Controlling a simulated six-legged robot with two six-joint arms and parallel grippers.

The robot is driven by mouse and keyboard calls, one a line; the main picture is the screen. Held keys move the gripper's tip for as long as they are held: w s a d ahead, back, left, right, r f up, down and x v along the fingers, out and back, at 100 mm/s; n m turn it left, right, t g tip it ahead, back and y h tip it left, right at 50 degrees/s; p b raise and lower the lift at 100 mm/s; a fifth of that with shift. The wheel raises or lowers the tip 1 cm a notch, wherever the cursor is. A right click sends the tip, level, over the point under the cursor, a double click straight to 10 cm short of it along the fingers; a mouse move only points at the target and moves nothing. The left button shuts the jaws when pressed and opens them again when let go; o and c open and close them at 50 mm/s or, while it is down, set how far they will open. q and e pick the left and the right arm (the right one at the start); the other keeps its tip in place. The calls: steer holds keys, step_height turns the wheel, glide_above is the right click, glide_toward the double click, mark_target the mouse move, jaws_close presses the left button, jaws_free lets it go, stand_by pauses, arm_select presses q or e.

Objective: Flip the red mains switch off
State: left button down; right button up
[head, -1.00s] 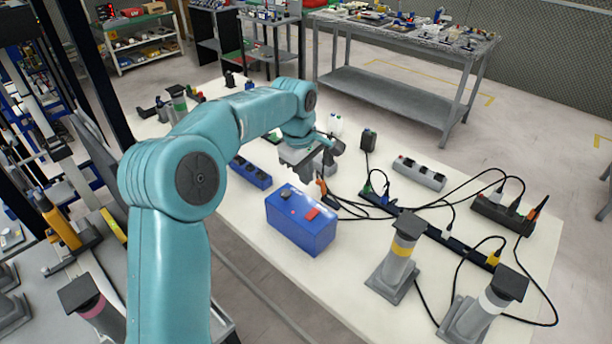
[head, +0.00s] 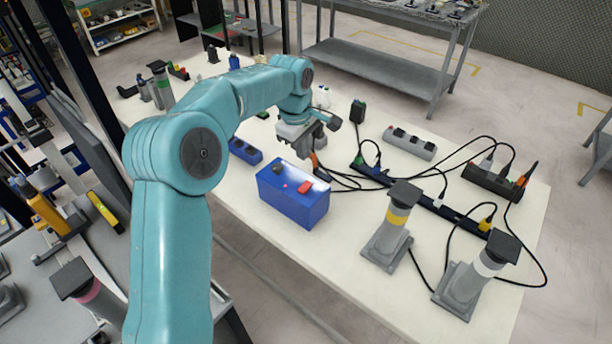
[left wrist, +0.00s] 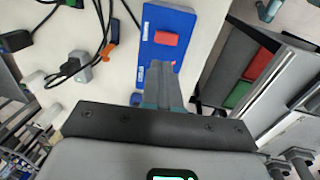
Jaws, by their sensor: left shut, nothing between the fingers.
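In the left wrist view the box (left wrist: 183,25) and the red switch (left wrist: 166,39) lie just beyond my fingers. My left gripper (head: 309,150) is above the table on the far side of the box. Its shut fingers (left wrist: 162,84) hold nothing and overlap the box in the left wrist view, with the switch beyond their tips. I cannot tell whether they touch the box or which way the switch is set. My right gripper is not in view.
A black power strip (head: 430,204) with cables lies right of the box. Grey posts with a yellow band (head: 396,220) and a white band (head: 478,270) stand at the front right. A small blue socket block (head: 245,151) lies behind my arm. Bare tabletop lies in front of the box.

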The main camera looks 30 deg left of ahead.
mark_target(308, 184)
arm_select(q)
steer(key=f, duration=0.3)
steer(key=w+f+p, duration=0.1)
steer(key=f, duration=0.3)
steer(key=f+p, duration=0.1)
steer(key=f, duration=0.2)
steer(key=shift+w+d+f, duration=0.1)
steer(key=shift+w+f, duration=0.25)
steer(key=shift+f, duration=0.15)
steer(key=shift+w+f+b, duration=0.1)
steer(key=shift+f+b, duration=0.3)
steer(key=shift+b, duration=0.25)
steer(key=shift+r, duration=0.2)
steer(key=shift+f, duration=0.1)
